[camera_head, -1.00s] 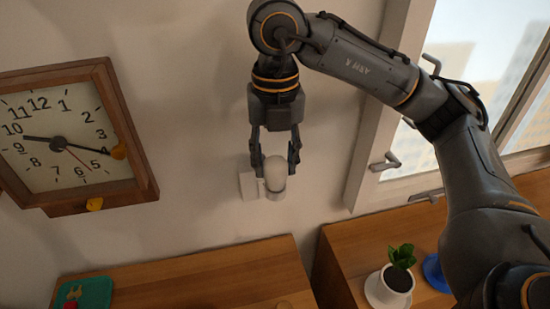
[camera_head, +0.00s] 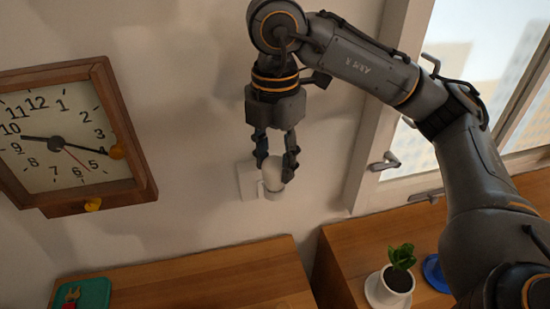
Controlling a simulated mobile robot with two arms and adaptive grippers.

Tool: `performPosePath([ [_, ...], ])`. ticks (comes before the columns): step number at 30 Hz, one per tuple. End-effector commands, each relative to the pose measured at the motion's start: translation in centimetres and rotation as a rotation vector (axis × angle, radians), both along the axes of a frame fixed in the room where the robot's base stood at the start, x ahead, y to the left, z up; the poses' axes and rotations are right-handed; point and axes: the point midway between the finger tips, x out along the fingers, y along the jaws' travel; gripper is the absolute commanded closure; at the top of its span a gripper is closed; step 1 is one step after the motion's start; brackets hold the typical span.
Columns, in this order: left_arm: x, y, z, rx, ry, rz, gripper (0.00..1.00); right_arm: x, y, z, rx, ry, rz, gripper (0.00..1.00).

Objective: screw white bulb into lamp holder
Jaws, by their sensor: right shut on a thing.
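The white bulb (camera_head: 272,171) is between the fingertips of my right gripper (camera_head: 275,170), which is shut on it from above. Below the bulb is the white lamp holder (camera_head: 270,191), joined to a pale wall plate (camera_head: 248,180). The bulb's lower end meets the holder's top in this view, but I cannot tell how deep it sits. The fingers hide the bulb's sides. My left gripper is not in view.
A wooden wall clock (camera_head: 66,140) hangs at the left. A window (camera_head: 470,80) with a handle is at the right. Below stand wooden cabinets (camera_head: 200,282), with a potted plant (camera_head: 398,278), a blue object (camera_head: 436,272) and a green item (camera_head: 82,295) on them.

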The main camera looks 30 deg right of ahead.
Motion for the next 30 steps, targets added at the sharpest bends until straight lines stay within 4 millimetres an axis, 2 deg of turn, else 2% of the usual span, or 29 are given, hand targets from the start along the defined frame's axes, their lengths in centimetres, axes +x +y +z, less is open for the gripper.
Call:
performPosePath([
  [12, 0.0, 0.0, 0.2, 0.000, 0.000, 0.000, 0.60, -0.2, 0.0, 0.0, -0.002, 0.003, -0.566, 0.98],
  [30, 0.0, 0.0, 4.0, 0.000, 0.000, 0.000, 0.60, -0.1, 0.0, 0.2, -0.002, 0.000, -0.642, 0.98],
])
